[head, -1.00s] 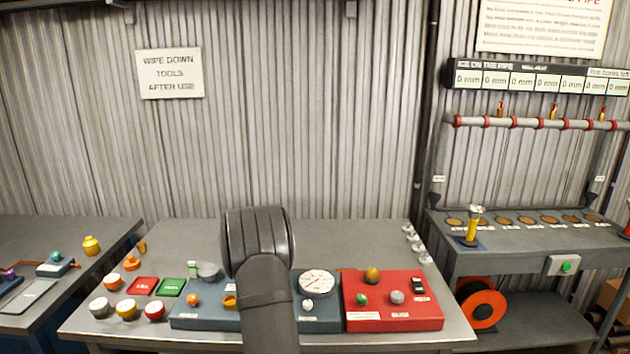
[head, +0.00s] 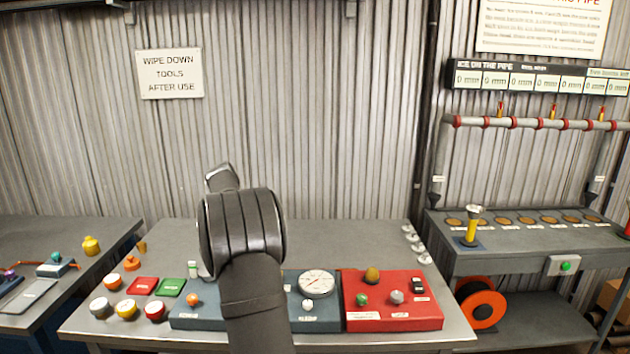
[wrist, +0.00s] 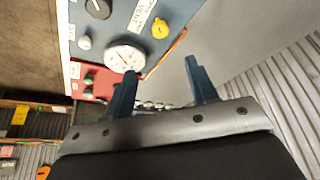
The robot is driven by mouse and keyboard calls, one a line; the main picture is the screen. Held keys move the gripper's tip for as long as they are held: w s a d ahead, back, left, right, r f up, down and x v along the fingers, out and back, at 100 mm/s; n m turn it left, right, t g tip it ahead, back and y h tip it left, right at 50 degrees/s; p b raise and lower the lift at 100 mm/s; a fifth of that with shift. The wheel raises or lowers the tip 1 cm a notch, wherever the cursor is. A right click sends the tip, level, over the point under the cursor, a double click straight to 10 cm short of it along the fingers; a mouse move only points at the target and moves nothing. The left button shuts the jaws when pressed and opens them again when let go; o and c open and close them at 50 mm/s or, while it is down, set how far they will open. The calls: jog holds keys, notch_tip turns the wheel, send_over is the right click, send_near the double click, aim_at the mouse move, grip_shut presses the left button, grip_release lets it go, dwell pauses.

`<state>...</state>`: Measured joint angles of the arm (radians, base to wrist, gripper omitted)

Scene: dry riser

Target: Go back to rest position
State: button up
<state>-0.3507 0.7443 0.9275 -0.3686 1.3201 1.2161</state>
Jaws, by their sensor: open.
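My gripper (wrist: 163,92) shows in the wrist view with its two blue fingers apart and nothing between them. In the head view my dark arm rises in front of the middle of the bench, and the gripper's fingers are hidden behind it. Beyond the fingers in the wrist view are the blue panel (wrist: 135,20) with the round white gauge (wrist: 125,57) and the red panel (wrist: 100,78). In the head view the gauge (head: 317,283) and the red panel (head: 385,318) lie on the grey bench (head: 345,240), apart from the arm.
Several caps and knobs, a red block (head: 142,286) and a green block (head: 171,288) sit at the bench's left. A side bench (head: 70,235) stands further left. A shelf unit with a yellow-handled tool (head: 471,228) and an orange reel (head: 482,304) stands right. The bench's back is mostly clear.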

jog(key=x, duration=1.6)
jog(key=shift+r+n+t, duration=0.25)
jog(key=shift+n+t, duration=0.05)
jog(key=shift+n, duration=0.4)
jog(key=n+y, duration=0.1)
jog(key=n, duration=0.2)
jog(key=shift+d+t, duration=0.15)
jog(key=shift+t, duration=0.15)
jog(key=shift+d+n+y, duration=0.15)
jog(key=shift+n+y, duration=0.85)
jog(key=shift+n, duration=1.1)
jog(key=shift+d+n+y, duration=0.15)
jog(key=shift+n+y, duration=0.65)
jog(key=shift+n, duration=1.3)
jog(key=shift+d+n+g+y, duration=0.1)
jog(key=shift+n+g+y, duration=0.2)
jog(key=shift+n, duration=0.75)
jog(key=shift+d+n+g+y, duration=0.1)
jog(key=shift+n+y, duration=0.3)
jog(key=shift+n, duration=0.65)
